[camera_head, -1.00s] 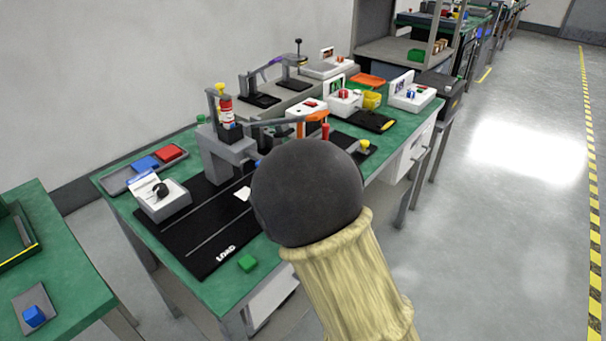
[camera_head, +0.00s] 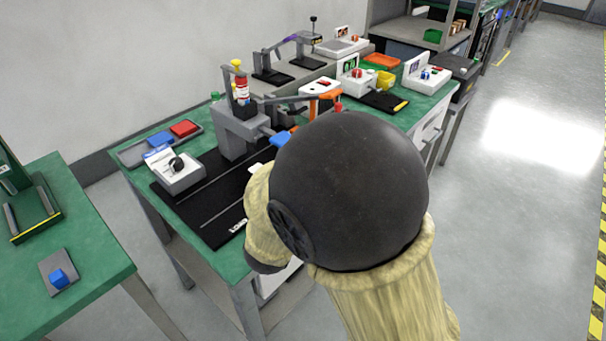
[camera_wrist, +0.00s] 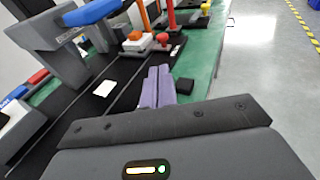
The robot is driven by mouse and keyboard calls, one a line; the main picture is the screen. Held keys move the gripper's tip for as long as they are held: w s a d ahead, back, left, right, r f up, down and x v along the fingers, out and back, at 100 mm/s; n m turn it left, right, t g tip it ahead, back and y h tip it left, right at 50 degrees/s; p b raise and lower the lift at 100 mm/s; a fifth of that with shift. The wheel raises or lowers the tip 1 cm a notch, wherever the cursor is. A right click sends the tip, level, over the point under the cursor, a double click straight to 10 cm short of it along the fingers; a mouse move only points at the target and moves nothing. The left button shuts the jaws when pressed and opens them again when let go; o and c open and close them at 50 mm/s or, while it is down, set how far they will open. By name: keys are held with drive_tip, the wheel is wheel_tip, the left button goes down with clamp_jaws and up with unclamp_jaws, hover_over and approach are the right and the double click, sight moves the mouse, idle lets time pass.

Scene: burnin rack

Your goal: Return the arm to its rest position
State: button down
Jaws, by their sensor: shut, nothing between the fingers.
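My gripper (camera_wrist: 158,74) shows in the wrist view as two purple fingers pressed together with nothing between them. The fingers point out over the green bench top, above the edge of the black mat. In the head view my arm's large dark joint and tan sleeve cover the lower middle, and the gripper itself is hidden behind them. The green workbench (camera_head: 213,257) carries a black mat (camera_head: 213,213) marked LOAD. A grey fixture (camera_head: 237,140) with a blue part (camera_head: 283,138) stands at the mat's far side.
A white switch box (camera_head: 180,178) stands on the mat's left. A tray (camera_head: 131,154) holds red and blue blocks. Red-buttoned boxes and arms crowd the bench's back. A second green bench (camera_head: 95,262) with a blue block (camera_head: 59,278) is at left. The floor (camera_head: 520,240) at right is clear.

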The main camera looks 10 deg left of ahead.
drive_tip(key=shift+d, duration=0.25)
drive_tip(key=shift+w+d+f+h, duration=0.1)
drive_tip(key=shift+d+h, duration=0.2)
drive_tip(key=s+d+f+m+g+h, duration=0.25)
drive_tip(key=d+m+g, duration=0.2)
drive_tip(key=d, duration=0.35)
drive_tip(key=s+d+f+m+g+h, duration=0.1)
drive_tip(key=d+f+m+g+h, duration=0.15)
drive_tip(key=d+m, duration=0.4)
drive_tip(key=s+d+f+m+g+y, duration=0.45)
drive_tip(key=s+d+m+g, duration=0.45)
drive_tip(key=m, duration=0.5)
wheel_tip(320, 180, up, 28)
drive_tip(key=s+m+t+y+p, duration=0.1)
drive_tip(key=m+p, duration=0.8)
drive_tip(key=p, duration=1.8)
drive_tip(key=shift+a+m+t+y, duration=0.35)
drive_tip(key=shift+m+t+y, duration=0.05)
drive_tip(key=shift+t+y, duration=0.45)
